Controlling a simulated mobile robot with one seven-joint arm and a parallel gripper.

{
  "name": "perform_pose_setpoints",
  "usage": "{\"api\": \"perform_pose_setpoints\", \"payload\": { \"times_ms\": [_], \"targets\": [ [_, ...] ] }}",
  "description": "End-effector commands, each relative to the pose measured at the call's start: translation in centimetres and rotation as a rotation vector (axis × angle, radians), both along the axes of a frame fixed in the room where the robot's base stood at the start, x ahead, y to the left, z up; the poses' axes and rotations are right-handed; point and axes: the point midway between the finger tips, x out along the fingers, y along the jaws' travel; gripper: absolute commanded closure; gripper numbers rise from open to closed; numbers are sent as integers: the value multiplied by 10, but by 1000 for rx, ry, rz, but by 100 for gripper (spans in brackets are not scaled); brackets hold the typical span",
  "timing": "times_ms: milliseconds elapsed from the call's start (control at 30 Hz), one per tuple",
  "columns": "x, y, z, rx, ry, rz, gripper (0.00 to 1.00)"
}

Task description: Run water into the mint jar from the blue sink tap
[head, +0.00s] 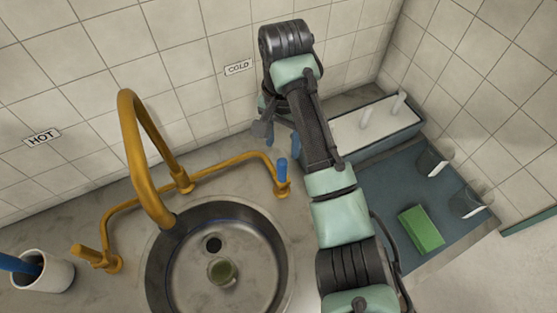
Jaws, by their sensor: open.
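The mint jar (222,272) stands in the round metal sink (270,282), just below and right of the dark drain hole. It looks greenish, and I cannot tell whether it holds water. The blue tap handle (282,172) stands upright on the right end of the brass pipework, under the COLD sign. The brass spout (135,160) arches over the sink's upper left. My gripper (279,138) is open, just above and behind the blue handle in the picture, apparently apart from it. My arm partly hides the gripper.
An orange tap handle (88,254) is at the left, below the HOT sign (41,137). A white cup (45,272) with a blue item stands far left. A blue-grey mat (385,195) at right holds a green sponge (421,229) and glasses; a white-topped trough (375,128) is behind.

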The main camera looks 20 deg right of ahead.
Motion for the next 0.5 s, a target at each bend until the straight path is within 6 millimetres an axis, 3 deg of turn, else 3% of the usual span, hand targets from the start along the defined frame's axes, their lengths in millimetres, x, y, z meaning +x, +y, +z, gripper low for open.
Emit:
{"api": "perform_pose_setpoints", "payload": {
  "times_ms": [500],
  "targets": [
    [-1, 0, -94, 0, 0, 1, 39]
  ]
}}
